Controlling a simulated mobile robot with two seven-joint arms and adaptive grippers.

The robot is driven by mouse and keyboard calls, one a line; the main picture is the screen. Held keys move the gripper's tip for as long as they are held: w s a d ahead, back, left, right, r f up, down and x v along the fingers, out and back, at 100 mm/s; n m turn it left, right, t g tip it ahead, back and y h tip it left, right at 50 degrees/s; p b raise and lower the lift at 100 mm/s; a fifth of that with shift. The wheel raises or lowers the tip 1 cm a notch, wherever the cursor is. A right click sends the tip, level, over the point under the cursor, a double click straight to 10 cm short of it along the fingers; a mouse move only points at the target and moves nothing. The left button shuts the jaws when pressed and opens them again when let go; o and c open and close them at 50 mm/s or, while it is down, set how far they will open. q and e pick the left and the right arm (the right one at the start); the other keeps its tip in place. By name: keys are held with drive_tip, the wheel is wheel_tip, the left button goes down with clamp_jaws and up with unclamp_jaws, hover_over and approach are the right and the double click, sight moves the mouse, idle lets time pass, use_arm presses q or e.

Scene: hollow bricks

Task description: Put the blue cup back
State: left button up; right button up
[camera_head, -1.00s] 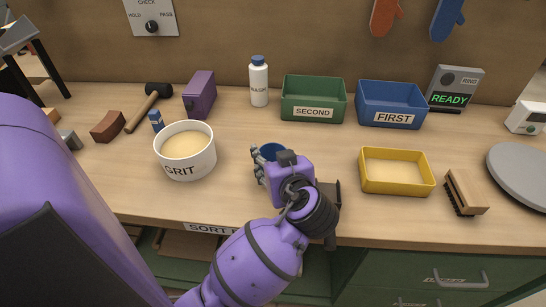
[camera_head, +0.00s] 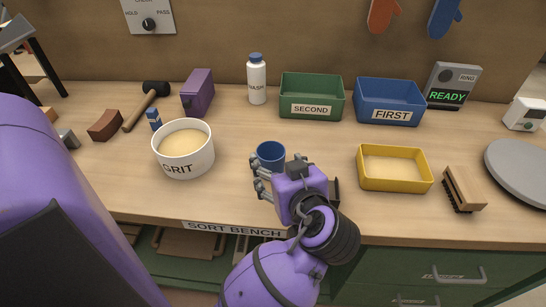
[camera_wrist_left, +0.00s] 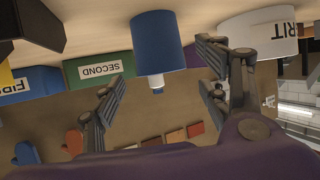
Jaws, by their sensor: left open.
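The blue cup (camera_head: 271,154) stands upright on the bench, right of the white GRIT tub. Its open top shows in the head view. My left gripper (camera_head: 262,177) is open and empty at the near side of the cup, with its fingers apart and a finger close to the cup in the picture. In the left wrist view, which is upside down, the cup (camera_wrist_left: 157,42) shows ahead between the spread fingers of the gripper (camera_wrist_left: 160,75), with a gap. I cannot tell whether a finger touches it. My right gripper is not in view.
The GRIT tub (camera_head: 184,160) is left of the cup, and a yellow tray (camera_head: 395,185) is to the right. Green SECOND (camera_head: 311,110) and blue FIRST (camera_head: 391,115) bins and a white bottle (camera_head: 257,82) stand behind. A dark object beside my gripper is partly hidden.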

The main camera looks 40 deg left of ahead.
use_arm(q)
drive_tip(key=shift+v, duration=2.7)
